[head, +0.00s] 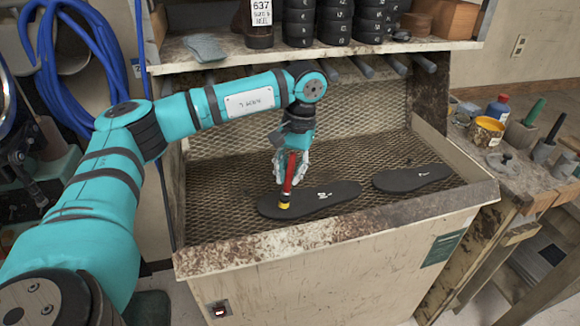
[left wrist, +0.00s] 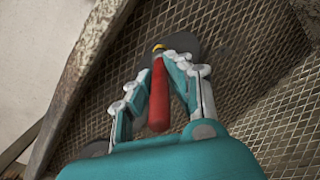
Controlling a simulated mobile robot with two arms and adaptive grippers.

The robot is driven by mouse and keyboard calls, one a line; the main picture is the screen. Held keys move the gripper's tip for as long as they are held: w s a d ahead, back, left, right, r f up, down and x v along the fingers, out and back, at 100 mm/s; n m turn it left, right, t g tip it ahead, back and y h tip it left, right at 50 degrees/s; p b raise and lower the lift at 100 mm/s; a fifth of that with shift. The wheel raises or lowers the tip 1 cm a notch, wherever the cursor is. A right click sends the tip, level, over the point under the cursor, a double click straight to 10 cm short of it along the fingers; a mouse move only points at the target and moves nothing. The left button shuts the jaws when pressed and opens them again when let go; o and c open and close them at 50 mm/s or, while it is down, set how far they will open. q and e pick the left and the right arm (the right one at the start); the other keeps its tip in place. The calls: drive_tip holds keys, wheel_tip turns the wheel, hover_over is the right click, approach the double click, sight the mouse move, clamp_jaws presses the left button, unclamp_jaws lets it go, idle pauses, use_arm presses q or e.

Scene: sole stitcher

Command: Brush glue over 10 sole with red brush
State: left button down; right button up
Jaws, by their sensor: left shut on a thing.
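My left gripper (head: 291,166) is shut on the red brush (head: 289,175) and holds it nearly upright, bristle end down. The brush's yellow lower end meets the left part of a black sole (head: 325,197) that lies flat on the mesh bench; I cannot tell how firmly it touches. A second black sole (head: 412,178) lies to the right, apart from the first. In the left wrist view the red handle (left wrist: 159,95) sits between the two fingers (left wrist: 160,78), with part of the sole (left wrist: 188,44) beyond. Whether glue is on either sole cannot be told. My right gripper is not in view.
The mesh bench (head: 225,205) has a raised front edge and side walls. A yellow glue pot (head: 486,131) and a blue bottle (head: 498,108) stand on the right side table.

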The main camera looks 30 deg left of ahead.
use_arm(q)
drive_tip(key=w+a+f, duration=0.1)
drive_tip(key=a, duration=0.6)
drive_tip(key=shift+a+f, duration=0.25)
drive_tip(key=shift+f, duration=0.1)
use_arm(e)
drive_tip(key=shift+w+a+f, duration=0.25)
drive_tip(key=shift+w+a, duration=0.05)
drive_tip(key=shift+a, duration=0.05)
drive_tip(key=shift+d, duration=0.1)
